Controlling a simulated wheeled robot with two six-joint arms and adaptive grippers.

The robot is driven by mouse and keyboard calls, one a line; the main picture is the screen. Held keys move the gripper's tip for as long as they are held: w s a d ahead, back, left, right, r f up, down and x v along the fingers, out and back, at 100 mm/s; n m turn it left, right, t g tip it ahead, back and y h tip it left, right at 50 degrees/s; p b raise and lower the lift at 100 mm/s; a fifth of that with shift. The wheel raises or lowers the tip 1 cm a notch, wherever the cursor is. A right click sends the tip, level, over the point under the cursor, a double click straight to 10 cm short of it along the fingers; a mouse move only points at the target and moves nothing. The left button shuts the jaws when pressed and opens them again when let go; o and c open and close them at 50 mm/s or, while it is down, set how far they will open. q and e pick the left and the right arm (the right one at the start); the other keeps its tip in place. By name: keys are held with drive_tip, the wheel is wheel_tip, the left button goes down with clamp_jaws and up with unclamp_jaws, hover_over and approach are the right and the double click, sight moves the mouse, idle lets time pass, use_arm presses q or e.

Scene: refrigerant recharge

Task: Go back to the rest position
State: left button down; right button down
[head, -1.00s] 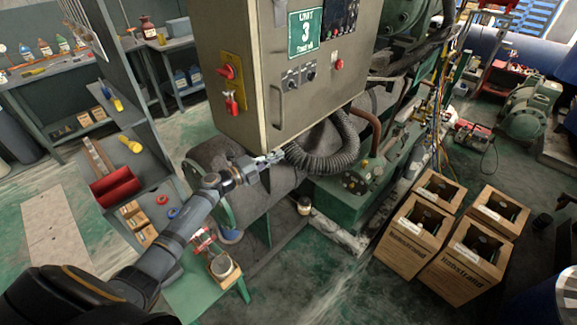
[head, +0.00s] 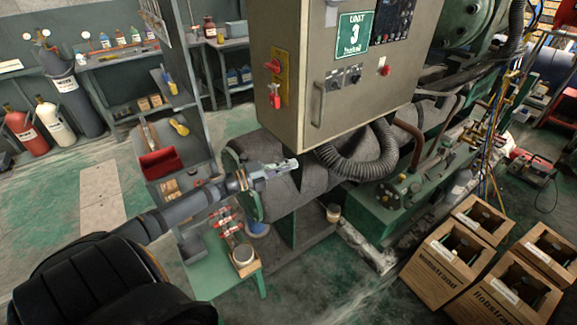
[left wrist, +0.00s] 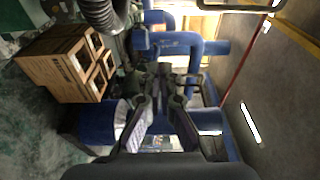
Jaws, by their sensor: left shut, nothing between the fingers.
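My left arm reaches in from the lower left of the head view. Its gripper (head: 292,165) is shut and empty, in front of the grey cylindrical tank, below the control cabinet (head: 330,75) marked Unit 3. In the left wrist view my left gripper's fingers (left wrist: 163,80) show in the middle, with nothing held between them. My right gripper is in neither view.
A corrugated hose (head: 360,160) hangs close to the right of the gripper. A small green table (head: 215,275) with a jar stands below the arm. Cardboard boxes (head: 440,265) stand at lower right. Shelving (head: 185,130) with a red bin is at left.

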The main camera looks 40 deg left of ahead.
use_arm(q)
drive_tip(key=shift+w+a+f, duration=0.1)
drive_tip(key=shift+a+f, duration=0.15)
drive_tip(key=shift+a, duration=0.1)
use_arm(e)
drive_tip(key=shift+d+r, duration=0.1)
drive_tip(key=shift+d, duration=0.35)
